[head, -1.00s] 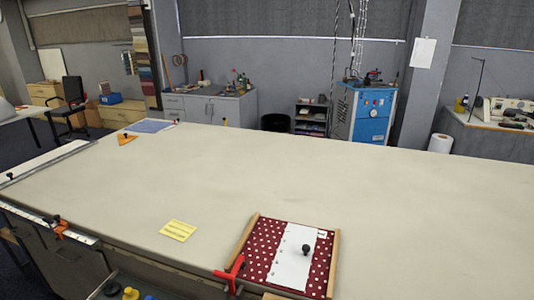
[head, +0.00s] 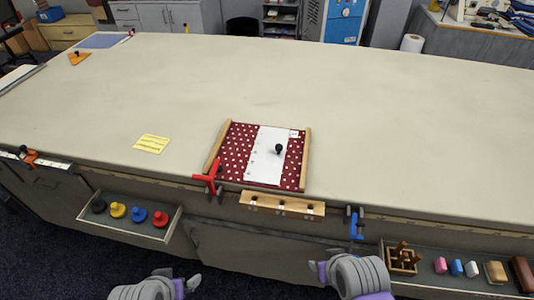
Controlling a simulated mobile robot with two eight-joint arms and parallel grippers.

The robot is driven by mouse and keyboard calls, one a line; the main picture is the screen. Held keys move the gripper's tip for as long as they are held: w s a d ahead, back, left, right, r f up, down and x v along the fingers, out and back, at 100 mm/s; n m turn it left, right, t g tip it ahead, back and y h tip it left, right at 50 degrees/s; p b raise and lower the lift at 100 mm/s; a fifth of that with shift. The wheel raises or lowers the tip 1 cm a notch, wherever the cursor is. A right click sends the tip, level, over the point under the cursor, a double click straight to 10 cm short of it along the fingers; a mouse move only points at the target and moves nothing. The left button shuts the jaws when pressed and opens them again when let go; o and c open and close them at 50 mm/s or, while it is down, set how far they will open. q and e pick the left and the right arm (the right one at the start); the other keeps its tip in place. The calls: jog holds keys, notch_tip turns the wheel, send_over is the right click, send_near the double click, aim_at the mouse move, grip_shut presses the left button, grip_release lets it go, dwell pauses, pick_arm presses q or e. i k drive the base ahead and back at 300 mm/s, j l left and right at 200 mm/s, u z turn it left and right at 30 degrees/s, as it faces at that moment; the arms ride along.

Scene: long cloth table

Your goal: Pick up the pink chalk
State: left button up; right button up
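The pink chalk (head: 440,265) is a small block in the long tray (head: 420,287) on the table's front side, at the lower right of the head view. It lies between a wooden holder and a blue chalk piece. My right gripper (head: 323,262) is at the bottom centre, left of the tray and apart from the chalk; its two grey tips look spread and empty. My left gripper (head: 178,279) is at the bottom left, below the tray of coloured knobs, also with its tips apart and nothing between them.
The tray also holds the wooden holder (head: 402,260), blue chalk (head: 456,267), white chalk (head: 472,269) and brown blocks (head: 496,272). A blue clamp (head: 355,224) sticks out at the table edge. A red clamp (head: 209,179) grips near the dotted cloth board (head: 236,153). Most of the tabletop is clear.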

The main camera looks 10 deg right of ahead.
aim_at(439, 265)
jog(key=z, duration=2.3)
jog(key=i+l+z, duration=0.25)
jog(key=i+l, duration=0.15)
jog(key=i+j+z, duration=0.15)
jog(key=i+z, duration=0.15)
jog(key=i, duration=0.3)
